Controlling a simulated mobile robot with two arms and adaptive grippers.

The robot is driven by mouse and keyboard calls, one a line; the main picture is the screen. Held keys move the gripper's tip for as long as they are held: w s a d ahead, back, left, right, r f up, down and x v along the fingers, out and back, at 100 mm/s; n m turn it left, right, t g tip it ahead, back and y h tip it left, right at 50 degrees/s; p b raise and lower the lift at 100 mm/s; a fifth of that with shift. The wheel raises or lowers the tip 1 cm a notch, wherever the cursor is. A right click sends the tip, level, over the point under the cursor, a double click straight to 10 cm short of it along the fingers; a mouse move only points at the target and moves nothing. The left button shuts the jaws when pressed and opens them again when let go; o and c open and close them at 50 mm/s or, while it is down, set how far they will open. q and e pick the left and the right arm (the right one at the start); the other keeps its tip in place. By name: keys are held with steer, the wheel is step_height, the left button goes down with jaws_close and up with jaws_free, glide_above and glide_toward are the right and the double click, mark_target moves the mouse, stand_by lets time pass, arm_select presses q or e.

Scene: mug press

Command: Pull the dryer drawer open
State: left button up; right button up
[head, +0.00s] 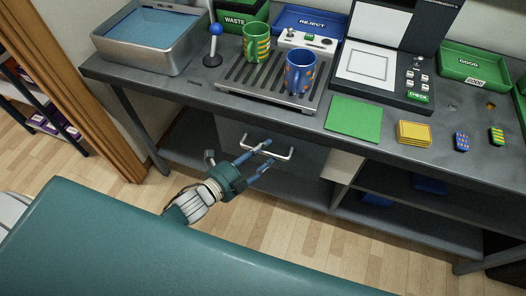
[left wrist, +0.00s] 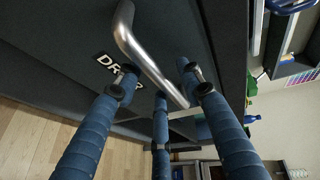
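The dryer drawer (head: 229,132) is a dark grey front under the left half of the counter, and it looks shut. Its silver bar handle (head: 284,158) runs across the front. The fingers look open; whether any touches the bar I cannot tell. My right gripper is not in view.
On the counter stand a green-and-yellow mug (head: 256,43) and a blue mug (head: 299,72) on a slatted grate (head: 248,77), and a water basin (head: 150,38). Open shelves (head: 400,190) lie right of the drawer. Wooden floor (head: 120,205) is clear before it.

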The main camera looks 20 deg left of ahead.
arm_select(q)
jaws_close()
stand_by(0.3)
